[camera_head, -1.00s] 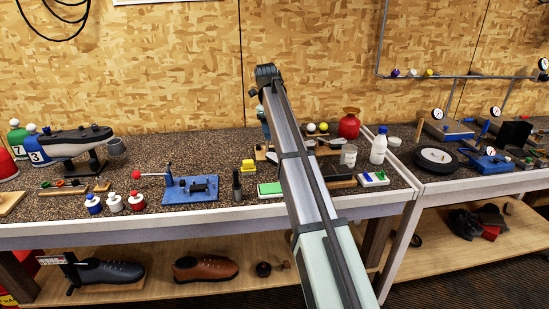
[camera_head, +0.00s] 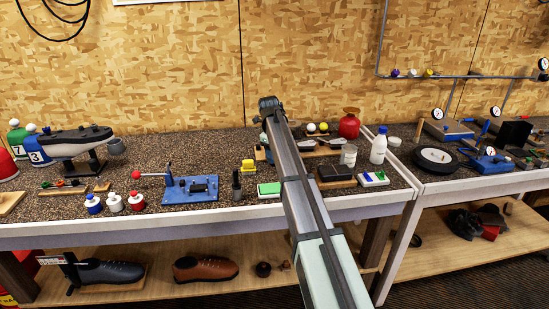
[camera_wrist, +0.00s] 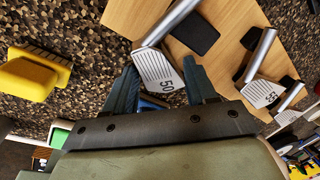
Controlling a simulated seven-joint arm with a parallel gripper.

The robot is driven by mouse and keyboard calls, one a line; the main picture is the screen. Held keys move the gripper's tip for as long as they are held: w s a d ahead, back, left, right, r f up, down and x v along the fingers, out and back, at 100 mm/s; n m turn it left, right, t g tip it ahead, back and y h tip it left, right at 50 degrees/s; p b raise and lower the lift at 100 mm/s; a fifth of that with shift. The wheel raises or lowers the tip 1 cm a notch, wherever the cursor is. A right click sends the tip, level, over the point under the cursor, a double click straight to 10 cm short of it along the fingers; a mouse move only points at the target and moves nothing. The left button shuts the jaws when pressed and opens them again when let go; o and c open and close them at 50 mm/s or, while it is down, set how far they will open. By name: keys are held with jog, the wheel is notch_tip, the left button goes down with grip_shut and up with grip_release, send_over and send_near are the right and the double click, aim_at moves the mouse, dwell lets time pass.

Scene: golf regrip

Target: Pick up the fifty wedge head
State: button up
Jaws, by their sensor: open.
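The fifty wedge head (camera_wrist: 155,70), a silver grooved face marked 50 with a shaft stub, is in the wrist view at the edge of a wooden board (camera_wrist: 130,18). My gripper (camera_wrist: 163,70) is open, with one blue-grey finger on each side of the head. I cannot tell whether either finger touches it. A second head (camera_wrist: 260,93), its mark seemingly 56, and a third head (camera_wrist: 289,97) lie further right. In the head view my arm hides the fifty head and the gripper; other silver heads (camera_head: 330,142) show to the right of the arm.
A yellow block (camera_wrist: 30,75) lies left of the gripper in the wrist view. In the head view, a dark block (camera_head: 336,172), a white cup (camera_head: 348,156), a white bottle (camera_head: 379,146) and a red container (camera_head: 349,126) stand right of the arm. A green-topped box (camera_head: 269,189) lies near the front edge.

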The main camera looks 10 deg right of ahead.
jog(key=shift+f, duration=0.25)
jog(key=shift+r, duration=0.1)
jog(key=c, duration=1)
